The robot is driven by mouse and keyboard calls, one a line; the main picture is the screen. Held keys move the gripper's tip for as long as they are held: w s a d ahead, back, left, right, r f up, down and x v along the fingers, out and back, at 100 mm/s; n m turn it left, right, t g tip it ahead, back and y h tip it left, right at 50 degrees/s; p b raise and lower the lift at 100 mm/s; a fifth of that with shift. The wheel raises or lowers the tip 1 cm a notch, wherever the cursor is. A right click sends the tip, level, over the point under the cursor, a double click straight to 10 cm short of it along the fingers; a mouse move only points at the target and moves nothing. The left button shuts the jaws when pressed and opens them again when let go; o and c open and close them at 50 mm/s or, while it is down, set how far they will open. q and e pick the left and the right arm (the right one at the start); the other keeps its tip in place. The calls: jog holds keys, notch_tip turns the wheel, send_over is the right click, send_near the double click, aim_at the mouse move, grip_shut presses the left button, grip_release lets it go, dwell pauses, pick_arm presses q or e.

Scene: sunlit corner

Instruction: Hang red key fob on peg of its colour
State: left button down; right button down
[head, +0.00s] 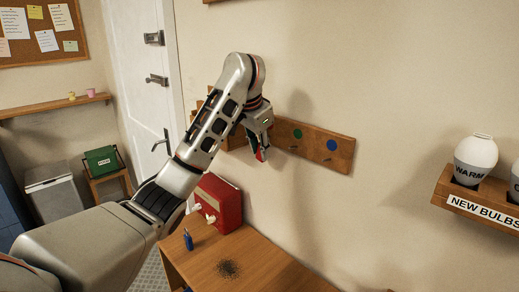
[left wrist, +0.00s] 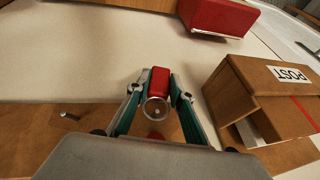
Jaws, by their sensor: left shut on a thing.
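My left gripper (head: 262,148) is shut on the red key fob (left wrist: 159,80), which shows between its fingers (left wrist: 157,100) in the left wrist view. The fob's metal ring (left wrist: 156,110) is at its near end, over the wooden peg board. In the head view the gripper is in front of the peg board (head: 317,158), left of the green disc (head: 297,134) and blue disc (head: 332,145). A red patch (left wrist: 155,136) shows just below the ring in the wrist view, partly covered. I cannot tell whether the ring touches a peg. My right gripper is out of view.
A wooden box marked POST (left wrist: 260,95) is close on the right in the wrist view. A bare metal peg (left wrist: 68,116) shows at the left. Below, a table (head: 265,262) holds a red box (head: 222,200) and a blue fob (head: 188,239). A bulb shelf (head: 450,190) is at the right.

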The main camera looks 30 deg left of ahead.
pick_arm(q)
jog(key=c, duration=1.7)
grip_release()
jog(key=v, duration=0.7)
jog(key=shift+r, duration=0.25)
jog(key=shift+s, duration=0.15)
